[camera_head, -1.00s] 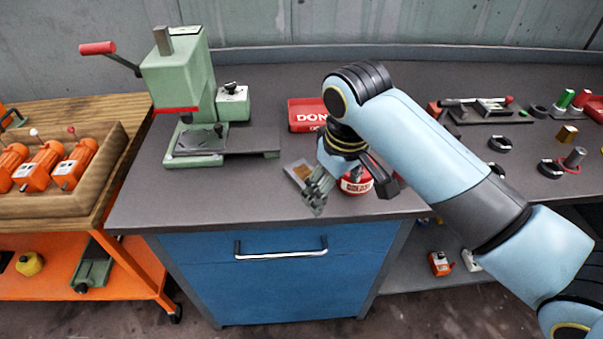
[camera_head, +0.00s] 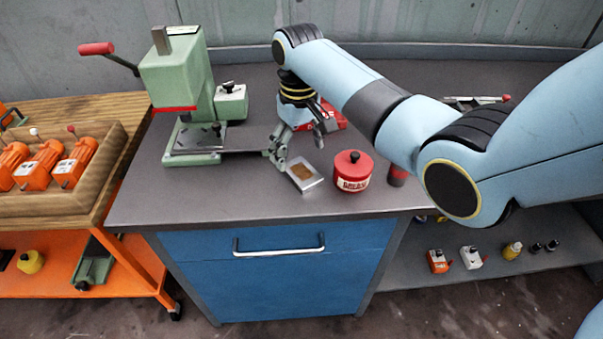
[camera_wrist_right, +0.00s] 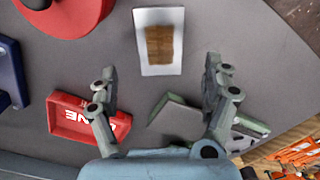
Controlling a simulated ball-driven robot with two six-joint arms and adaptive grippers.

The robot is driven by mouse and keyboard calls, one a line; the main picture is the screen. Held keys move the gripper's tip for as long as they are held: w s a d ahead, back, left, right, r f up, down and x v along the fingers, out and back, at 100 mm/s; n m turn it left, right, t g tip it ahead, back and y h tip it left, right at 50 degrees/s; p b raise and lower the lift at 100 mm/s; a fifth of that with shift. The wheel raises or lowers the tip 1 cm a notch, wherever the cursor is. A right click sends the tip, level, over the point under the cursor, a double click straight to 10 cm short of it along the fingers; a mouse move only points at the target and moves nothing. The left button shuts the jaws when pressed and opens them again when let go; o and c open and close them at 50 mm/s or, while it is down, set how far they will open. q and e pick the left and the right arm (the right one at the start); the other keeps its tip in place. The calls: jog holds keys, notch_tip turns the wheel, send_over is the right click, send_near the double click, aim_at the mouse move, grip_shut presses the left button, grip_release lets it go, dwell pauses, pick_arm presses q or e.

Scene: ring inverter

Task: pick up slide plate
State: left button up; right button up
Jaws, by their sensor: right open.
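A flat dark-grey plate (camera_head: 243,138), which I take to be the slide plate, lies at the green press (camera_head: 178,82) and sticks out to the right from its base. In the right wrist view the grey plate (camera_wrist_right: 178,121) shows between my fingers, with green edges beside it. My right gripper (camera_head: 298,146) is open and empty, pointing down at the plate's right end. In the right wrist view its two fingers (camera_wrist_right: 160,68) stand wide apart. I cannot tell whether a finger touches the plate. My left gripper is not in view.
A white plate with a brown pad (camera_head: 304,176) lies just in front of my right gripper. A red tin (camera_head: 353,172) stands right of it. A red tray (camera_head: 333,117) lies behind the gripper. The bench's front left is clear. A wooden box (camera_head: 55,190) holds orange motors at left.

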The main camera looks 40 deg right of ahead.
aim_at(300, 170)
jog(key=f, duration=0.4)
jog(key=shift+s, duration=0.3)
jog(key=shift+f, duration=0.55)
jog(key=shift+r, duration=0.1)
grip_shut()
